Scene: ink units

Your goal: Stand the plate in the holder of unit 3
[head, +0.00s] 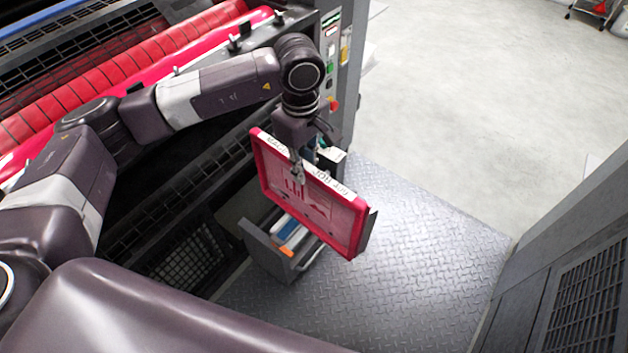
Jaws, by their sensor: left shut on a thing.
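The plate (318,212) is a flat red panel with a raised red rim, white labels along its top edge and dark red markings on its face. It hangs tilted in the air in the middle of the head view. My left gripper (297,170) is shut on its top edge. A grey open-topped bin (262,246) stands below and behind the plate, which hides part of it. I cannot tell whether this bin is the holder, and no unit number is readable. My right gripper is not in view.
The printing unit with red rollers (120,70) fills the left side. Blue, white and orange items (289,236) stand in the bin. A grey cabinet with a vent (590,300) stands at right. The metal tread floor (430,255) between is clear.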

